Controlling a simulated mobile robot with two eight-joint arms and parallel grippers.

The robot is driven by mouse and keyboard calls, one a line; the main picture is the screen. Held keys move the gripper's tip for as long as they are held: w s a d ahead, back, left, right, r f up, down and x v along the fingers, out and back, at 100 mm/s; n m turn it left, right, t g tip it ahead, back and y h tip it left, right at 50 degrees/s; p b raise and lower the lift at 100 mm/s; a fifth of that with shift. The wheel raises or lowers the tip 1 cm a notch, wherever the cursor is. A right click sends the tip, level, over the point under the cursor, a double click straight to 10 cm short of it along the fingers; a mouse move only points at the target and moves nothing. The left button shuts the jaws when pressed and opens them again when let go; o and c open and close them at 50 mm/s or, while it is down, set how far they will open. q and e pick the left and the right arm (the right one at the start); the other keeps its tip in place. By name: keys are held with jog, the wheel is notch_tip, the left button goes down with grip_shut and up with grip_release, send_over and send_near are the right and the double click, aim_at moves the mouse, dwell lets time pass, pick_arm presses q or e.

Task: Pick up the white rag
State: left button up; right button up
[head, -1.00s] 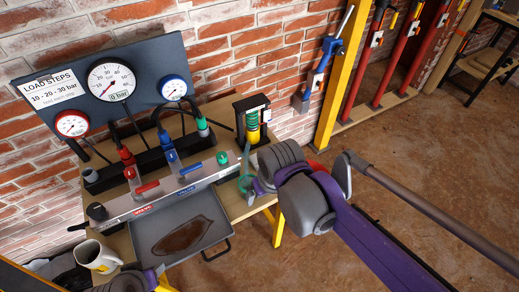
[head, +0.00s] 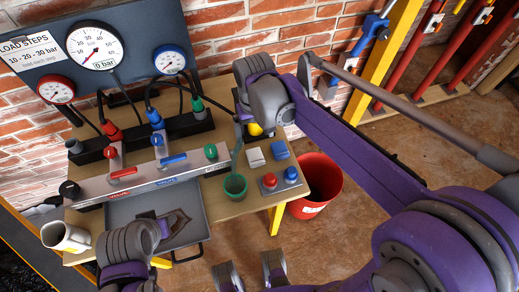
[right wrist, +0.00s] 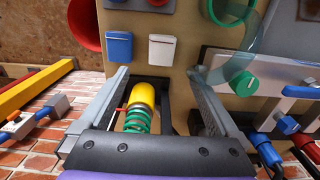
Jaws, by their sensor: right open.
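The white rag (head: 255,157) is a small folded pad on the right part of the wooden table (head: 235,207), beside a similar blue pad (head: 279,149). The white rag also shows in the right wrist view (right wrist: 161,50), beyond my fingertips and apart from them. My right gripper (right wrist: 160,78) is open and empty, with its fingers spread on either side of the view. In the head view its wrist hangs above the back right of the table, and its fingers are mostly hidden.
A yellow-topped green coil (right wrist: 139,108) stands in a black frame below my right fingers. Red and blue buttons (head: 280,181) sit in front. A red bin (head: 316,188) stands right of the table.

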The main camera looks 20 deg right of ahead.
send_over(255, 155)
notch_tip(255, 155, down, 5)
jog(key=shift+r, duration=0.1)
jog(key=shift+s+f+b, duration=0.1)
jog(key=shift+f+b, duration=0.45)
jog(key=shift+f, duration=2.4)
jog(key=c, duration=1.4)
jog(key=shift+r, duration=0.1)
jog(key=shift+c, duration=0.2)
notch_tip(255, 155, up, 10)
jog(key=p, duration=0.1)
